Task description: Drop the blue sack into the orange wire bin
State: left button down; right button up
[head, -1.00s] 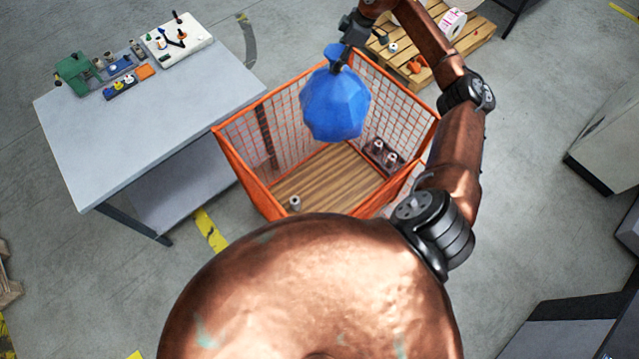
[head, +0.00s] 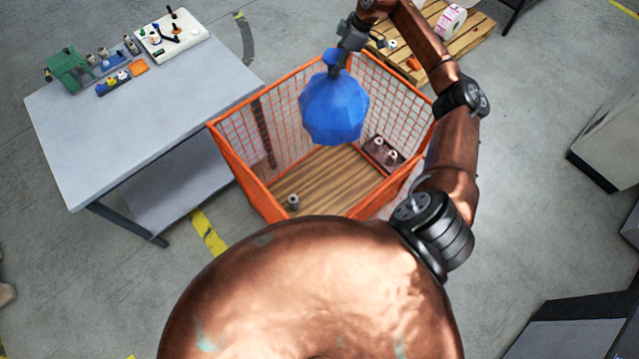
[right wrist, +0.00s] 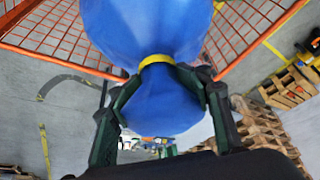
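The blue sack (head: 334,108) hangs from my right gripper (head: 338,62) over the orange wire bin (head: 243,178). In the right wrist view my right gripper (right wrist: 165,95) is shut on the sack's neck, around and just beside a yellow tie (right wrist: 156,61). The sack's body (right wrist: 150,25) hangs beyond the tie in that view. In the head view the sack covers part of the bin's back mesh. Most of the bin's wooden floor shows below it, so the sack appears apart from the floor. My left gripper is not in view.
A grey table (head: 150,105) with small parts and tools stands left of the bin. A wooden pallet (head: 468,38) with rolls lies behind it to the right. Inside the bin are a small cylinder (head: 293,202) and a dark box (head: 381,153) holding small rolls.

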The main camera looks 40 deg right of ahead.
jog(key=o, duration=0.6)
jog(key=shift+r, duration=0.1)
jog(key=shift+o, duration=0.2)
jog(key=shift+f, duration=0.2)
jog(key=v, duration=1.2)
jog(key=shift+r, duration=0.15)
